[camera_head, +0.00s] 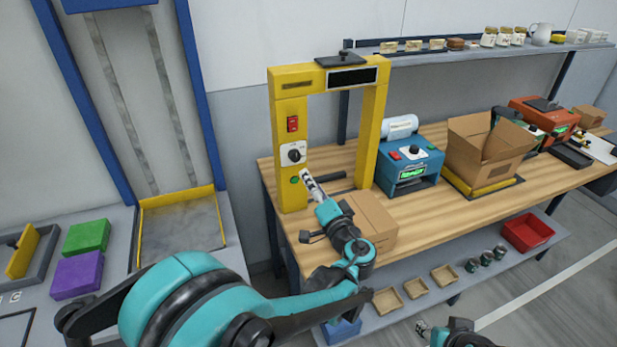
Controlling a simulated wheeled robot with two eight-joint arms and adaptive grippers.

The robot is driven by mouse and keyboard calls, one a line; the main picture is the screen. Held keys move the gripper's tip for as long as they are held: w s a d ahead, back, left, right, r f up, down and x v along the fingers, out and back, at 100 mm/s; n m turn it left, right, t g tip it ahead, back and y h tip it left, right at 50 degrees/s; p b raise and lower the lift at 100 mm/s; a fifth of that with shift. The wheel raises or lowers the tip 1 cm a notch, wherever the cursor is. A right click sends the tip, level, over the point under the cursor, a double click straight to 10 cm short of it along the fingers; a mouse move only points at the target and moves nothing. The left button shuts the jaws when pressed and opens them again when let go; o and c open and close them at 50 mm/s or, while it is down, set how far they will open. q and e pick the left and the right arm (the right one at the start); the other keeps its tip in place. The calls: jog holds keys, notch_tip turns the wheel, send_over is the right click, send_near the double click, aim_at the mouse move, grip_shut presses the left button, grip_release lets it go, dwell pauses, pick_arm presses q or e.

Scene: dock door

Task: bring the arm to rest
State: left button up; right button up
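My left arm comes in from the lower left and reaches up to the yellow frame (288,153) on the wooden workbench (450,207). My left gripper (308,180) is in front of the frame's left post, close to the dial (293,153) and the green button (295,180). I cannot tell whether it touches the post, or whether its fingers are open or shut. My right gripper (422,328) is low at the bottom edge, over the floor, and is small and partly cut off. Its finger state is unclear.
A closed cardboard box (372,212) sits close beside my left wrist. A blue machine (410,165) and an open carton (482,150) stand farther right on the bench. The lower shelf holds small trays and a red bin (527,232). Green (87,236) and purple (77,274) blocks lie left.

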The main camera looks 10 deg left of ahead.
dwell(0.4)
pick_arm(q)
jog(key=s+a+f+n+g+h, duration=0.3)
jog(key=s+a+f+g, duration=0.25)
jog(key=s+a, duration=0.5)
jog(key=s+d+f+n+g+h, duration=0.1)
jog(key=s+d+f+h, duration=0.1)
jog(key=s, duration=0.6)
jog(key=s+d+f+n+g+h, duration=0.1)
jog(key=s+d+f+h, duration=0.2)
jog(key=s, duration=0.5)
jog(key=shift+s+d+h, duration=0.15)
jog(key=shift+d+h, duration=0.7)
jog(key=shift+h, duration=0.15)
jog(key=shift+f, duration=0.15)
